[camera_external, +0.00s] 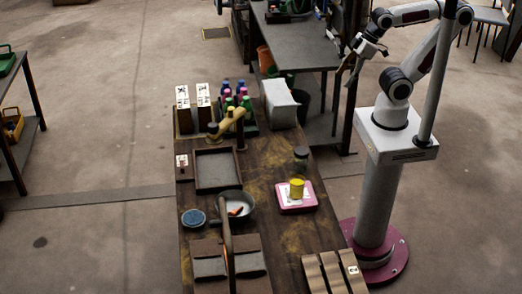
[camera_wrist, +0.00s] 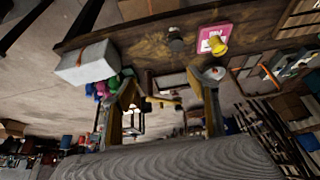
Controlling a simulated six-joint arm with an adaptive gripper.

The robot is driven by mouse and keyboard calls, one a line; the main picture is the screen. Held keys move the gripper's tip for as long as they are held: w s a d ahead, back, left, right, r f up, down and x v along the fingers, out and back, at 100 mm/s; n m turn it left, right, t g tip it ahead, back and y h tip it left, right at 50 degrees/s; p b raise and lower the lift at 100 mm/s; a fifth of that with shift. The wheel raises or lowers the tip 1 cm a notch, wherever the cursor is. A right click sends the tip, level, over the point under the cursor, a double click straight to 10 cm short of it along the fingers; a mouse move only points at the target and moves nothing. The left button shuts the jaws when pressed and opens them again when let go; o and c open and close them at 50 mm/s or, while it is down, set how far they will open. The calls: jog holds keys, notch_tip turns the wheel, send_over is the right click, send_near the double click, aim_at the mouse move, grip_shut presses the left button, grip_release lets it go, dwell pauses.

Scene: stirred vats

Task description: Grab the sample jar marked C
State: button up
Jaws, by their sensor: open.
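No letter C can be read on any jar in either view. A small dark glass jar (camera_external: 301,155) stands on the wooden bench, and it also shows in the wrist view (camera_wrist: 176,42). A yellow cup-like container (camera_external: 297,187) stands on a pink-edged plate (camera_external: 283,207) just in front of it. It also shows in the wrist view (camera_wrist: 217,46). Several small bottles (camera_external: 238,102) with coloured caps stand together at the back of the bench. My gripper (camera_external: 347,72) is raised to the right of the bench, apart from all of these. In the wrist view its fingers (camera_wrist: 162,80) are spread and empty.
A pale grey box (camera_external: 281,103) stands near the bottles. Two marked white boxes (camera_external: 204,95), an empty dark tray (camera_external: 218,170) and a pan (camera_external: 238,204) are on the bench (camera_external: 262,165). A dark table (camera_external: 297,48) stands behind. Bare bench surrounds the dark jar.

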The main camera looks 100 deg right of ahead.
aim_at(306, 148)
dwell(0.3)
